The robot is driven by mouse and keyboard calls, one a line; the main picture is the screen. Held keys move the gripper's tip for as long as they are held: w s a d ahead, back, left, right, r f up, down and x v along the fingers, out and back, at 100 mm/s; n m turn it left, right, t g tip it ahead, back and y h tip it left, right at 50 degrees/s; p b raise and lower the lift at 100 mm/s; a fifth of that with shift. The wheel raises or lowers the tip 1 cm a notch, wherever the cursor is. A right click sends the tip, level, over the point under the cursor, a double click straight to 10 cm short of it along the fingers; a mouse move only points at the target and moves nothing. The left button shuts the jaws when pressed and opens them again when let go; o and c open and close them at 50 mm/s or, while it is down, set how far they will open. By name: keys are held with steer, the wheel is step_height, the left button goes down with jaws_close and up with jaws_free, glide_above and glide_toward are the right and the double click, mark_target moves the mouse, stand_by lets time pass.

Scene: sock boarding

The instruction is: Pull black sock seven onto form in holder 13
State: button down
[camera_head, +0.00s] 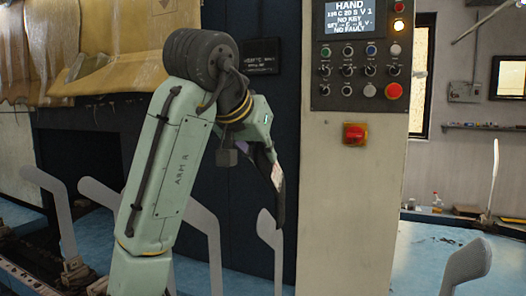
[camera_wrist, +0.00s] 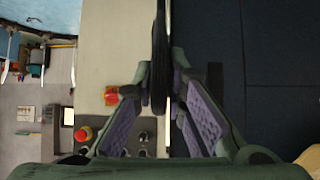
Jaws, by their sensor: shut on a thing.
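My gripper (camera_head: 262,152) is shut on a black sock (camera_head: 279,196), which hangs down below it in the head view. In the wrist view the sock (camera_wrist: 160,62) is a thin dark strip seen edge-on between the purple-padded fingers of my gripper (camera_wrist: 161,84). The sock's lower end hangs just beside the top of a grey foot-shaped form (camera_head: 270,246) in the picture. I cannot tell whether they touch. No holder numbers can be read, so I cannot tell which form is in holder 13.
More upright grey forms stand at left (camera_head: 58,205), behind my arm (camera_head: 207,240) and at right (camera_head: 467,265). A tall control cabinet (camera_head: 345,220) with a red switch (camera_head: 355,134) stands right of the sock. Yellowish cloth (camera_head: 110,60) hangs at upper left.

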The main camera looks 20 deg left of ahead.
mark_target(263, 219)
steer(key=shift+f+b, duration=4.8)
steer(key=shift+f, duration=2.15)
steer(key=c, duration=1.5)
jaws_free()
steer(key=shift+c, duration=0.2)
steer(key=shift+r, duration=0.1)
steer(key=v, duration=1.2)
